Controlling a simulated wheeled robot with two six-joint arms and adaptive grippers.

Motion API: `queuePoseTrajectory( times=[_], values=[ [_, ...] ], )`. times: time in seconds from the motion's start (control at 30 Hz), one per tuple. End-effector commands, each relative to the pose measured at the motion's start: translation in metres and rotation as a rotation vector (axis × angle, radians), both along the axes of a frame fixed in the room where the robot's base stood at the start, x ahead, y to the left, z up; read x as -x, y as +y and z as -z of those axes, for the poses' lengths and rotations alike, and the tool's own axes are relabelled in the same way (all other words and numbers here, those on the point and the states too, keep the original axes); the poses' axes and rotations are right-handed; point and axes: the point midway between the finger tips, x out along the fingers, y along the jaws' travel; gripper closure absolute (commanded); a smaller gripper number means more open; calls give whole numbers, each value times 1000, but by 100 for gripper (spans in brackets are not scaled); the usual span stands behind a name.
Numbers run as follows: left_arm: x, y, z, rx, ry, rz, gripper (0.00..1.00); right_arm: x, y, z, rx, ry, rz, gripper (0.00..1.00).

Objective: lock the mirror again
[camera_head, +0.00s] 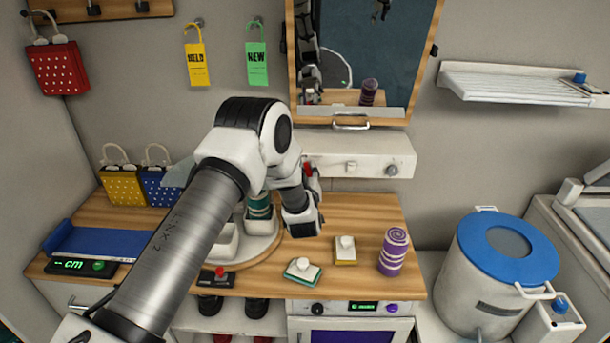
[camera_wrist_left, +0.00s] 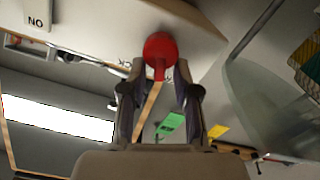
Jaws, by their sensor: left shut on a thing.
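The mirror (camera_head: 375,55) in its wooden frame hangs on the back wall, upper middle. A metal handle (camera_head: 351,125) is at its lower edge. Below it is a white wall box (camera_head: 345,152) with a small switch and a round knob. My left gripper (camera_head: 311,178) is raised at the left end of this box and partly hides it. In the left wrist view, its fingers (camera_wrist_left: 160,80) are closed around the stem of a red round knob (camera_wrist_left: 160,47), which sits at a pale panel (camera_wrist_left: 110,15) marked "NO". My right gripper is not in view.
A wooden counter (camera_head: 330,272) below holds soap-like blocks, a purple striped roll (camera_head: 394,251), a round tray and a scale (camera_head: 88,266). A white drum with a blue lid (camera_head: 506,248) stands at right. Yellow and green tags (camera_head: 257,65) hang at left.

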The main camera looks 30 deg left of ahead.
Motion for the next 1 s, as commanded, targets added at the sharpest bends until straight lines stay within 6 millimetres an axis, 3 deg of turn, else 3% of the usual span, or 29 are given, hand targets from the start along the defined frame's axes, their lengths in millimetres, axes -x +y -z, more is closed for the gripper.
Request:
queuePoseTrajectory(
  times=[0.4, 1.0],
  values=[
    [-4, -6, 1, -337, 207, 0, 100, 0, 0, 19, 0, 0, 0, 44],
    [-7, -11, 4, -780, 484, -2, 100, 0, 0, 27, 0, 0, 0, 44]
  ],
)
